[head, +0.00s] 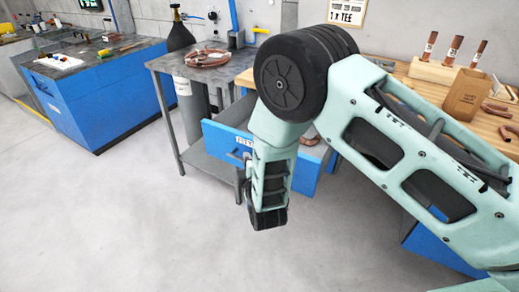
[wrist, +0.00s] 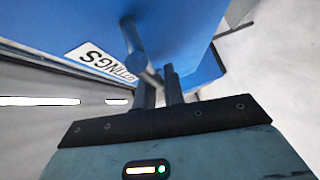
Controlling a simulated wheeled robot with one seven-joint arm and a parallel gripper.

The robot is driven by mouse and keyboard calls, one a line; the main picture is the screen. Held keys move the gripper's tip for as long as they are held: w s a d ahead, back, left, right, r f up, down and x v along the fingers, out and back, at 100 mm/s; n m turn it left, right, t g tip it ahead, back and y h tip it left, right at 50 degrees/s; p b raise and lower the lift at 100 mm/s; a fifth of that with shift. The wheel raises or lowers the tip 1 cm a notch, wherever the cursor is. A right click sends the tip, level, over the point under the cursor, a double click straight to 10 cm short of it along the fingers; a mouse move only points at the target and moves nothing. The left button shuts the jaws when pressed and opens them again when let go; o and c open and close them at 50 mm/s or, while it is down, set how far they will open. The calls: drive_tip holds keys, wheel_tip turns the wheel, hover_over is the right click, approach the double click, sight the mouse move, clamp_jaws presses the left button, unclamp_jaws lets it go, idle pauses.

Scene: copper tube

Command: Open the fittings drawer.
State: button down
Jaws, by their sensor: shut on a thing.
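The blue fittings drawer (head: 225,141) stands pulled out below the wooden bench, with its open top and some contents partly showing behind my arm. Its front fills much of the wrist view (wrist: 190,35), with a white label (wrist: 98,62) that reads in part "TTINGS", upside down. A bar handle (wrist: 133,38) stands off the drawer front. My gripper (wrist: 160,84) is shut on this handle, one finger on each side of it.
A grey metal table (head: 165,66) with coiled copper tube (head: 207,57) stands just left of the drawer. The wooden bench (head: 495,125) on the right holds a wooden block with copper pieces. A blue cabinet (head: 95,105) stands far left. The floor in front is clear.

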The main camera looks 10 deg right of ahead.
drive_tip(key=shift+s+a, duration=0.75)
drive_tip(key=shift+s, duration=0.3)
drive_tip(key=shift+s+a, duration=0.75)
drive_tip(key=shift+s, duration=0.3)
drive_tip(key=c, duration=1.8)
unclamp_jaws()
drive_tip(key=shift+o, duration=0.2)
drive_tip(key=b+v, duration=0.1)
drive_tip(key=v, duration=1.6)
drive_tip(key=shift+s+b, duration=0.2)
drive_tip(key=shift+b, duration=0.15)
